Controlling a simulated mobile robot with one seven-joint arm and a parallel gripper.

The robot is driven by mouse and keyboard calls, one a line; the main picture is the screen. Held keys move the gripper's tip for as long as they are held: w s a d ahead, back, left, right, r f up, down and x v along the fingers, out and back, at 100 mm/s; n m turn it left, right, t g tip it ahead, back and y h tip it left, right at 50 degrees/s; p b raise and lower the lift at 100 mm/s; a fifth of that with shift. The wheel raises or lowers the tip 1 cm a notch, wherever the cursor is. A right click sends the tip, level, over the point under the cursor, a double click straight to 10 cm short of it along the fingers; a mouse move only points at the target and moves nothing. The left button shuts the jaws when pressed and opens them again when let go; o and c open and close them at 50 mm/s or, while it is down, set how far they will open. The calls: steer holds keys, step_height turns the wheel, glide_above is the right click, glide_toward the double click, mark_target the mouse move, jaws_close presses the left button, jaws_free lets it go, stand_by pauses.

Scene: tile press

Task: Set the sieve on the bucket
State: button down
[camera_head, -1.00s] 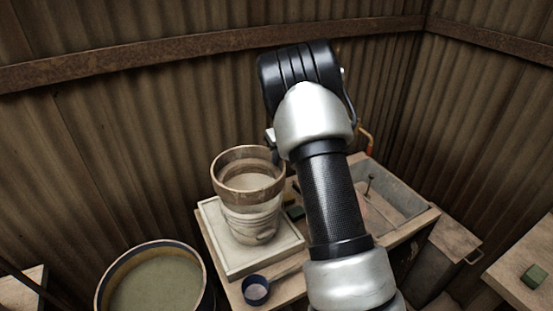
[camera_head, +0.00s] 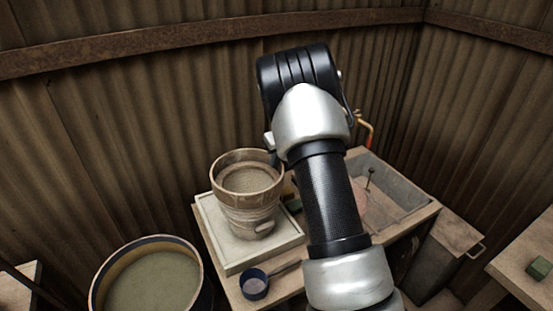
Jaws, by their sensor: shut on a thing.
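The round sieve (camera_head: 247,180), with a brownish wooden hoop and a pale mesh, is level at the mouth of the bucket (camera_head: 245,212). Its hoop looks lined up with the bucket's rim, and I see no gap between them; whether its weight rests there I cannot tell. The bucket is pale, banded and upright on a square whitish tray (camera_head: 220,258). My gripper (camera_head: 274,158) is at the sieve's right back edge, shut on its hoop. My arm hides most of the gripper and fingers.
A wooden bench (camera_head: 233,290) carries the tray, a small dark-blue scoop (camera_head: 254,285) and a grey sink basin (camera_head: 395,190). A large tub (camera_head: 150,285) of murky liquid stands at lower left. A side table with a green block (camera_head: 539,268) is at right. Corrugated walls close behind.

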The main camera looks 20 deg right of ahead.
steer(key=shift+f, duration=0.2)
stand_by(0.5)
steer(key=c, duration=1.9)
jaws_free()
steer(key=shift+o, duration=0.2)
steer(key=shift+f, duration=0.1)
steer(key=shift+s, duration=0.1)
